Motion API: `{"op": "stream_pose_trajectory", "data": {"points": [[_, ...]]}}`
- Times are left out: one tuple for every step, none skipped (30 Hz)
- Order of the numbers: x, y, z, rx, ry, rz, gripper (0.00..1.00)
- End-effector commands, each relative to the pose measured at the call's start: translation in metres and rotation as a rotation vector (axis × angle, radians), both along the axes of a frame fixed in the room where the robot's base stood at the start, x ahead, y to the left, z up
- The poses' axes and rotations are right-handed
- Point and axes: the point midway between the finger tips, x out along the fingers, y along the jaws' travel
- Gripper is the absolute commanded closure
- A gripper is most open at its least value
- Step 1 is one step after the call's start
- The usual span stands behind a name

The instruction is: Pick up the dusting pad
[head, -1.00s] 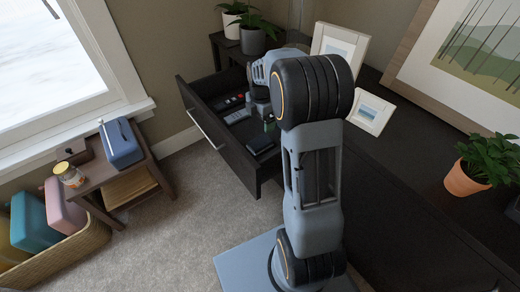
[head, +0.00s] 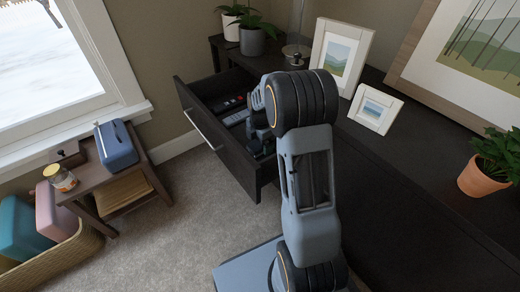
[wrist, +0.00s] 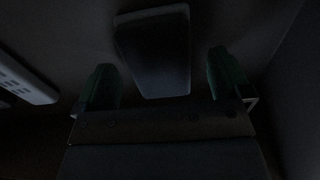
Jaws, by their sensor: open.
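In the dim wrist view, a dark flat rectangular thing (wrist: 153,50) with a paler edge lies on the drawer floor. It sits between and beyond my green fingertips. I cannot tell for sure that it is the dusting pad. My gripper (wrist: 163,74) is open and empty, with a finger on either side of the near part of that thing. No contact can be seen. In the head view, my gripper reaches down into the open dark drawer (head: 222,140), and my arm hides most of what lies at its near end.
A pale remote (wrist: 26,80) lies left of my gripper; it also shows in the head view (head: 236,118). Drawer walls are close around the gripper. Picture frames (head: 375,109) and a potted plant (head: 482,178) stand on the dark cabinet top. A side table (head: 118,180) stands left.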

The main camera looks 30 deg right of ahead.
Motion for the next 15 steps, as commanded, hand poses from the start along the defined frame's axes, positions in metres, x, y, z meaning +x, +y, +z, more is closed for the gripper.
{"op": "stream_pose_trajectory", "data": {"points": [[0.0, 0.0001, -0.0087, 0.0, 0.0, 0.0, 0.04], [0.0001, 0.0001, -0.0104, 0.0, 0.0, 0.0, 0.04], [0.0001, 0.0001, -0.0115, 0.0, -0.001, 0.0, 0.04], [0.0001, 0.0001, -0.0116, 0.0, -0.001, 0.0, 0.04], [0.0001, 0.0001, -0.0114, 0.0, -0.001, 0.0, 0.04], [0.0001, 0.0001, -0.0108, 0.0, -0.001, 0.0, 0.04], [0.0001, 0.0, -0.0105, 0.0, -0.001, 0.0, 0.04], [0.0001, 0.0001, -0.0105, 0.0, -0.001, 0.0, 0.04], [0.0001, 0.0001, -0.0105, 0.0, -0.001, 0.0, 0.04], [0.0001, 0.0001, -0.0104, 0.0, -0.001, 0.0, 0.07], [0.0001, 0.0001, -0.0104, 0.0, -0.001, 0.0, 0.1], [0.0001, 0.0001, -0.0104, 0.0, -0.001, 0.0, 0.14], [0.0, 0.0001, -0.0104, 0.0, -0.001, 0.0, 0.17], [0.0, 0.0001, -0.0104, 0.0, -0.001, 0.0, 0.2], [0.0, 0.0, -0.0104, 0.0, -0.001, 0.0, 0.23]]}}
